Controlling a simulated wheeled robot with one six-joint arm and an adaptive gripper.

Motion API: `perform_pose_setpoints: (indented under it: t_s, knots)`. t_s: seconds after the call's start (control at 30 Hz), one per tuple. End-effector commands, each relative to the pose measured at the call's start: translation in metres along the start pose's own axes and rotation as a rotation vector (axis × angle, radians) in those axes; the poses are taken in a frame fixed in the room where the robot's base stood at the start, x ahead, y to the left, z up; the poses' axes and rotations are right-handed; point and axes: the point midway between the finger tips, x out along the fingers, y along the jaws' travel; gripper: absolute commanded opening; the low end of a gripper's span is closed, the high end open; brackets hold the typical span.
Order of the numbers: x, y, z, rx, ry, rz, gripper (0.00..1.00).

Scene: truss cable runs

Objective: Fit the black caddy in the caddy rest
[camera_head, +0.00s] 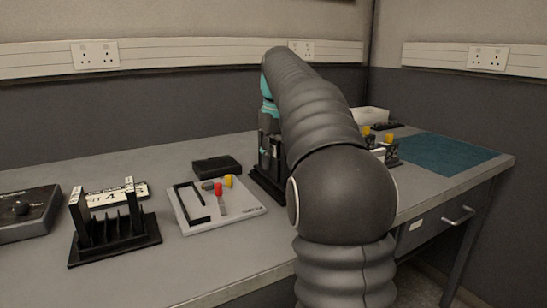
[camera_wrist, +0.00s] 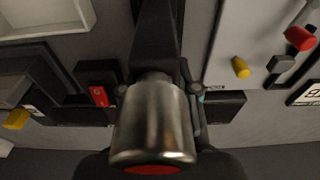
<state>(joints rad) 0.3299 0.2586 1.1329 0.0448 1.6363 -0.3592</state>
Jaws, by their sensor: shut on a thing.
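The black caddy (camera_head: 268,155) is an upright dark thing below my gripper (camera_head: 266,127), beside the grey board and partly behind my arm. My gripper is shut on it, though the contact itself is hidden. In the wrist view a black bar (camera_wrist: 157,38), apparently part of the caddy, runs up from the middle. A metal cylinder with a red end (camera_wrist: 153,125) covers the centre. I cannot tell which black part is the caddy rest; a flat black base (camera_head: 262,187) shows under the caddy, and whether they touch is unclear.
A grey board (camera_head: 245,210) with a black frame and red and yellow pieces lies left of the caddy. A black box (camera_head: 217,166) sits behind it. A slotted black rack (camera_head: 112,235) stands further left. A white bin (camera_head: 371,115) and teal mat (camera_head: 440,152) are right.

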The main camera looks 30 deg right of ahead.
Motion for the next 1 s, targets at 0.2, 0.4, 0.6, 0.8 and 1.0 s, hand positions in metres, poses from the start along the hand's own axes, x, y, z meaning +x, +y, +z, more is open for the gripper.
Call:
perform_pose_setpoints:
  t_s: [0.2,0.4,0.6,0.8,1.0]
  knots:
    - [0.0,0.0,0.0,0.0,0.001,0.0,0.0]
    - [0.003,0.0,0.001,0.0,0.001,0.0,0.0]
    - [0.009,0.0,0.002,0.0,0.0,0.0,0.0]
    - [0.012,0.0,0.002,0.0,0.001,0.0,0.0]
    - [0.011,0.0,0.002,0.0,0.001,0.0,0.0]
